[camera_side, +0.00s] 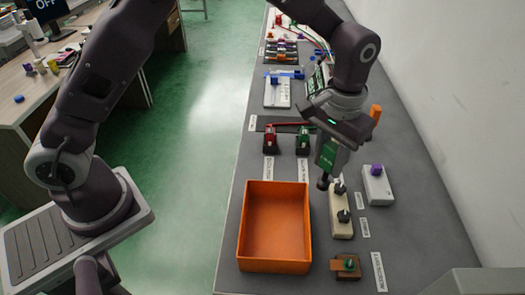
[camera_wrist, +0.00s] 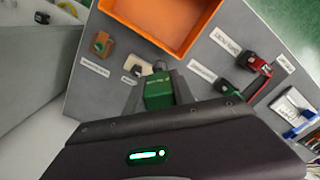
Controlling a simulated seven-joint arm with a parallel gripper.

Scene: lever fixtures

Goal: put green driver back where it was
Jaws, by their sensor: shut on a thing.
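The green driver (camera_side: 327,157) hangs from my gripper (camera_side: 335,143), with a dark lower end above the left edge of the beige two-knob block. In the wrist view the green driver (camera_wrist: 158,94) sits between the two grey fingers of my gripper (camera_wrist: 157,87), which is shut on it. Its lower end is partly hidden there. Whether the tip touches anything cannot be told.
The orange bin (camera_side: 240,226) is empty. A red fixture (camera_side: 270,139) and a green fixture (camera_side: 303,140) stand behind it. The beige two-knob block (camera_side: 341,215), a purple-knobbed block (camera_side: 377,185) and a brown block (camera_side: 346,267) stand right.

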